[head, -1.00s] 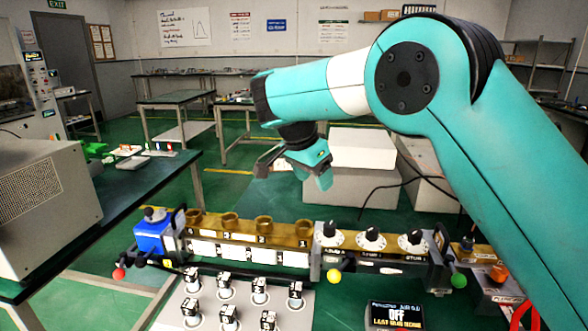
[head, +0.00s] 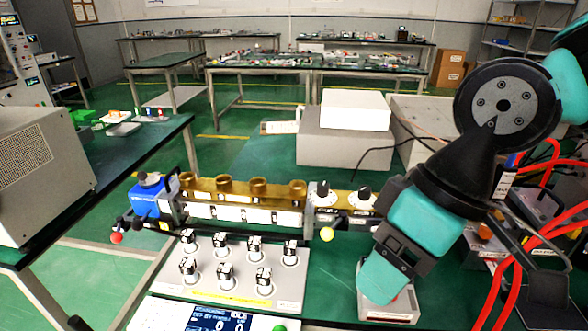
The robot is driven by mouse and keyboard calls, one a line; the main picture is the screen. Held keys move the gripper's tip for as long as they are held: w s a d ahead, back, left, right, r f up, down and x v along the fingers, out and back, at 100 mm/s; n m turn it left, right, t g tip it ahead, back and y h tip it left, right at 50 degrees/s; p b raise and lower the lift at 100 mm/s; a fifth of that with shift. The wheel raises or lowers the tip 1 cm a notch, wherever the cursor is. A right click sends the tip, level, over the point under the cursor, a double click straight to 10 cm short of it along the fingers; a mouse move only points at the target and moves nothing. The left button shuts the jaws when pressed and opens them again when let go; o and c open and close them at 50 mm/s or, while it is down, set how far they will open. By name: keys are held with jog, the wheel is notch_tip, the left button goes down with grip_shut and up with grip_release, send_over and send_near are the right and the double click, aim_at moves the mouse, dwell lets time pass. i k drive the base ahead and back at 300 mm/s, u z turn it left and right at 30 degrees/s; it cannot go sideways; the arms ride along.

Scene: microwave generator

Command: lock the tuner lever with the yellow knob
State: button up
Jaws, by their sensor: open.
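The yellow knob (head: 326,234) is a small ball on the front of the tuner section (head: 345,207), just below its left black-and-white dial (head: 322,192). Its lever is too small to make out, so I cannot tell whether it is locked. My gripper (head: 383,284) hangs low to the right of the yellow knob, nearer the camera and apart from it in the picture. Its teal end points down over a small white tray with a red label (head: 390,312). My arm hides the right part of the tuner section.
A red knob (head: 116,238) sits by the blue block (head: 150,198) at the left end. A panel of several white-collared posts (head: 235,285) stands in front. A lit display (head: 222,318) is at the bottom. Red hoses (head: 535,235) run at the right.

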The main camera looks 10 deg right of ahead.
aim_at(327, 233)
jog(key=k, duration=0.5)
jog(key=u, duration=1.55)
jog(key=i, duration=1)
jog(key=z, duration=2.15)
